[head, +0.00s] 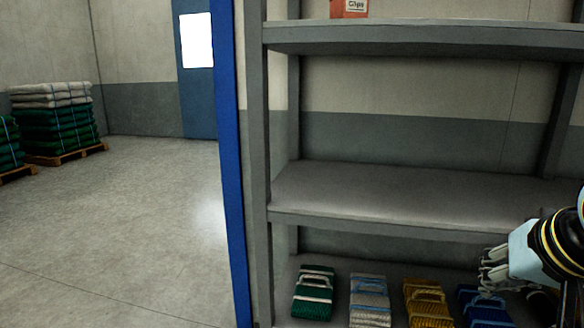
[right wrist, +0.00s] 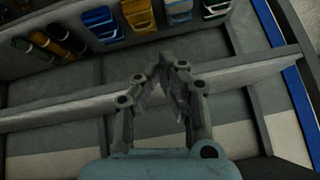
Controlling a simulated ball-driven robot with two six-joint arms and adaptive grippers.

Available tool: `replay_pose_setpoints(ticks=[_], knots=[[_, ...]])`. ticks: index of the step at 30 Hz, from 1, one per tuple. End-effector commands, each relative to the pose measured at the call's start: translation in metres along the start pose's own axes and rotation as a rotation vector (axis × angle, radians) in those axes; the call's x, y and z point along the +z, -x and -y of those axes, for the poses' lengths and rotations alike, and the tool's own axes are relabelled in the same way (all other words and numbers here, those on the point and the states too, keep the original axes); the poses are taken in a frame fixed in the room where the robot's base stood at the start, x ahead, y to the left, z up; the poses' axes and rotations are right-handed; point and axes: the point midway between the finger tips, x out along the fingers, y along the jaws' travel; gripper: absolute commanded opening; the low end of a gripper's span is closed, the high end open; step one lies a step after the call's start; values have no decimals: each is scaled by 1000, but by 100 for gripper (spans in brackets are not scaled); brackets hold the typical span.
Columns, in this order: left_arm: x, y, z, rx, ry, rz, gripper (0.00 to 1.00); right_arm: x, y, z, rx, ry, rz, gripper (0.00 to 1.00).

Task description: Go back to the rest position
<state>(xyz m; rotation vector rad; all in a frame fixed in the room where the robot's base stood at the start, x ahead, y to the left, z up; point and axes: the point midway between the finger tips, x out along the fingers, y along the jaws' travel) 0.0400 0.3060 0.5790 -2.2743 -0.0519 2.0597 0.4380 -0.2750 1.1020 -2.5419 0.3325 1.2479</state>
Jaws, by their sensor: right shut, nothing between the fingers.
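My right gripper (head: 490,270) comes in from the right edge of the head view, in front of the shelf's lower right part. In the right wrist view its fingers (right wrist: 170,75) are drawn together with nothing held between them. Folded net bundles lie in a row on the bottom shelf: a green one (head: 314,292), a grey one (head: 369,300), a yellow one (head: 427,303) and a blue one (head: 483,308). The gripper is above and near the blue bundle, partly covering that side. My left gripper does not show.
A grey shelf rack (head: 380,215) fills the right side, with its middle board empty. An orange box (head: 349,8) stands on the top board. A blue post (head: 229,150) edges the rack. Pallets of stacked nets (head: 58,125) stand far left. The floor (head: 130,220) between is clear.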

Motion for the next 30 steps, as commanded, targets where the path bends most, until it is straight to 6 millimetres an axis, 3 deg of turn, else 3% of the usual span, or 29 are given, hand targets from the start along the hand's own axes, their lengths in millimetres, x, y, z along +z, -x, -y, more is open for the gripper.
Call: replay_pose_setpoints(ticks=[1, 6, 16, 18, 23, 26, 30], knots=[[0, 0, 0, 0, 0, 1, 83, 34, 0, -12, 17, 61, 47, 0], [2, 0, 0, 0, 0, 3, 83, 113, 10, -42, 41, 240, 162, 0], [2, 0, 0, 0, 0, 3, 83, 215, 48, -81, 40, 491, 337, 0], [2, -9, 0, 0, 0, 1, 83, 224, 14, -84, 43, 482, 339, 0], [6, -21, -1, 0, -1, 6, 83, 253, -42, -96, 49, 474, 359, 0], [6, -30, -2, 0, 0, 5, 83, 278, -79, -106, 53, 470, 375, 0], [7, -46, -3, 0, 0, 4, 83, 326, -140, -126, 60, 463, 402, 0]])
